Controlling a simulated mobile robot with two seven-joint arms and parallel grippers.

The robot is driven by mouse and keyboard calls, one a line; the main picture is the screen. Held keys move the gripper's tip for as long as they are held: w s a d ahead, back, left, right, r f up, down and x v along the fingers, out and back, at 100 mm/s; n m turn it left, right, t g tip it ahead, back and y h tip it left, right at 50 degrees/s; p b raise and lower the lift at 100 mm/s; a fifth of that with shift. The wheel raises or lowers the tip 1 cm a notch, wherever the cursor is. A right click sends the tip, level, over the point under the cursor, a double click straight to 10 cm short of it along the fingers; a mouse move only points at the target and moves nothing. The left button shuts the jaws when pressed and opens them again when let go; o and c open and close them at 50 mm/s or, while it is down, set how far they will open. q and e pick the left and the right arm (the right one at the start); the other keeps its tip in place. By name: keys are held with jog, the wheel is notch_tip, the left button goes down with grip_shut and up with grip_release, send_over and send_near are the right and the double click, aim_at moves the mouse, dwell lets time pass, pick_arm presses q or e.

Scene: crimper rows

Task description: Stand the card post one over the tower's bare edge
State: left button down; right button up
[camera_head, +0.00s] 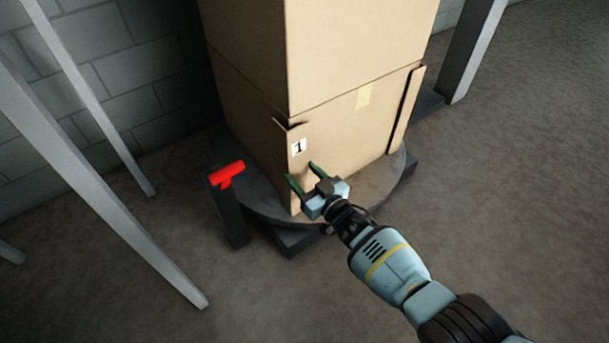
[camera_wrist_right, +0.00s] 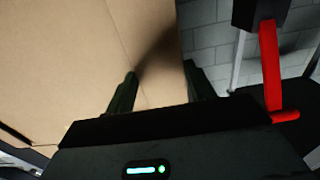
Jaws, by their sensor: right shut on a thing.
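The tower (camera_head: 350,40) is a tall stack of cardboard boxes on a round turntable (camera_head: 376,190). Card post one (camera_head: 302,163), an angled brown card strip with a white "1" label, is upright at the tower's near corner. A dark gap shows behind its top; how closely it sits lower down is unclear. My right gripper (camera_head: 303,173) is shut on it below the label, with its green fingers either side. In the wrist view card (camera_wrist_right: 155,80) shows between the fingers (camera_wrist_right: 163,82). My left gripper is not in view.
A red T-shaped handle (camera_head: 227,173) on a dark upright stands left of the turntable; it also shows in the wrist view (camera_wrist_right: 269,70). Another card post (camera_head: 407,108) stands at the tower's right corner. Grey metal legs (camera_head: 100,160) stand at left. The right floor is clear.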

jog(key=o, duration=1.4)
jog(key=shift+s+d+f+p, duration=0.1)
jog(key=shift+s+d+p, duration=0.2)
jog(key=shift+s+p, duration=0.15)
jog(key=shift+p+v, duration=2.35)
jog(key=shift+v, duration=1.05)
